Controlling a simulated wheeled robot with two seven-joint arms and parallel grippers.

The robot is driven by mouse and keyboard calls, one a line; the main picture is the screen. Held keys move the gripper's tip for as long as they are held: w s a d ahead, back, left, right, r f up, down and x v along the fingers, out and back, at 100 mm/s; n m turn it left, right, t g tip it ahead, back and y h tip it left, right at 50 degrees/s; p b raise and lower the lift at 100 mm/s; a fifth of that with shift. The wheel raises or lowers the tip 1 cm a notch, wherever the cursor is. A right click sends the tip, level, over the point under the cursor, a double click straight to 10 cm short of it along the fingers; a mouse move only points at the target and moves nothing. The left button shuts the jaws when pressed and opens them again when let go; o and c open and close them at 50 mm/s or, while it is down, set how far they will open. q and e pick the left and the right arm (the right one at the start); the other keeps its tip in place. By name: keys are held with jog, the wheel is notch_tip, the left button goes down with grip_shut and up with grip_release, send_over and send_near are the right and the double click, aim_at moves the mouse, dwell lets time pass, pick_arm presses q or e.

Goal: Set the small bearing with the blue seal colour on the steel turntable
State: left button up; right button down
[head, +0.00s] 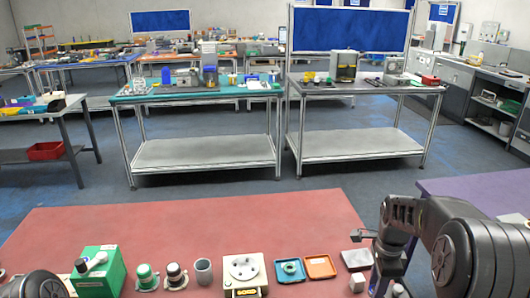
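A cream box with a round steel disc on top, which looks like the steel turntable (243,267), stands at the front middle of the red table. Nothing clearly rests on its disc. A small ring with a teal-green tint (290,268) lies in a blue tray (280,279) just right of the turntable; it looks like a bearing, but its exact seal colour is hard to tell. My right gripper (380,278) points down at the lower right, to the right of the trays; its fingers are too dark and small to read. Only a dark link of my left arm shows at the lower left corner.
An orange tray (320,267), a grey block (356,259) and a white cube (357,282) stand right of the blue tray. Left are a grey cup (203,271), two capped items (147,277) (176,276) and a green box (98,275). The table's back half is clear.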

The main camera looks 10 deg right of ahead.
jog(key=n, duration=0.3)
jog(key=shift+s, duration=0.1)
jog(key=shift+a+n, duration=0.15)
jog(key=shift+n, duration=0.85)
jog(key=w+a+r+n, duration=0.1)
jog(key=w+a+n, duration=0.1)
jog(key=a+n, duration=0.6)
jog(key=w+a+r+n, duration=0.1)
jog(key=w+a+n, duration=0.1)
jog(key=a+n, duration=0.6)
jog(key=shift+a, duration=0.55)
